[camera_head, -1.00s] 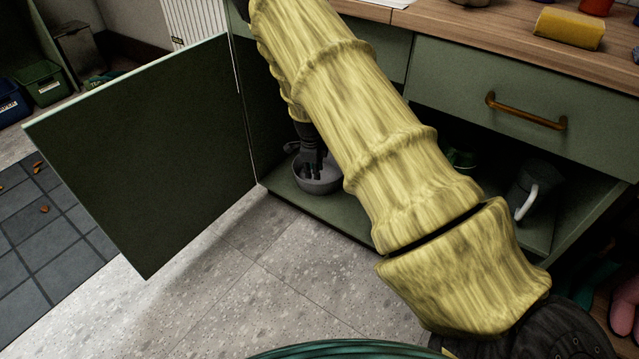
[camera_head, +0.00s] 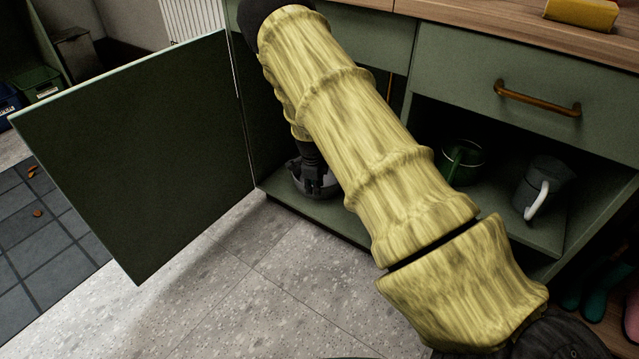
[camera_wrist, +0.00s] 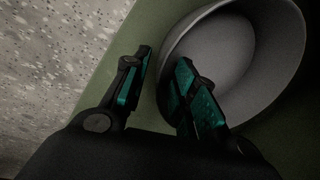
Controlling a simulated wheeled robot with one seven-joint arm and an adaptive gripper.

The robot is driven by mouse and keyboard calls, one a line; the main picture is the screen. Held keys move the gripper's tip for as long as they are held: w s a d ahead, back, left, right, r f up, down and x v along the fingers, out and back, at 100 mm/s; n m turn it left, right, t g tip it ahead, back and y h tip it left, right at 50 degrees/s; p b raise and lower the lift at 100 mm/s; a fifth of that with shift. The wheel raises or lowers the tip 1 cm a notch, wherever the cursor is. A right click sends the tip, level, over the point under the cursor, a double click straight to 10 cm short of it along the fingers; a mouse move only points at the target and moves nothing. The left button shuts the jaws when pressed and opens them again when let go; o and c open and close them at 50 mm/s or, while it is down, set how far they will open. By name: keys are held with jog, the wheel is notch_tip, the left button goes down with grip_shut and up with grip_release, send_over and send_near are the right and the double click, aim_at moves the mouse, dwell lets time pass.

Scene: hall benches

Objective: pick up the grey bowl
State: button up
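The grey bowl (camera_head: 329,184) stands on the floor panel of the open cabinet, partly hidden behind my arm and gripper. In the wrist view the bowl (camera_wrist: 238,62) fills the upper right, and its inside shows. My gripper (camera_wrist: 164,62) is open at its left rim. One finger is outside the wall and the other is over the inside, with the rim between them. A gap shows between the left finger and the wall. In the head view my gripper (camera_head: 311,181) points down at the bowl.
The open cabinet door (camera_head: 140,150) stands to the left. A green pot (camera_head: 462,160) and a grey jug with a white handle (camera_head: 543,185) are on the shelf to the right. A drawer with a handle (camera_head: 537,98) is above. Speckled floor (camera_head: 270,290) in front is clear.

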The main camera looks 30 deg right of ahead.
jog(key=shift+w+d+f+b, duration=0.1)
jog(key=shift+f+b, duration=0.3)
jog(key=shift+f, duration=0.35)
jog(key=shift+w+d+f+b, duration=0.1)
jog(key=shift+f+b, duration=0.25)
jog(key=shift+f, duration=0.4)
jog(key=shift+r, duration=0.1)
grip_shut()
jog(key=shift+r, duration=0.1)
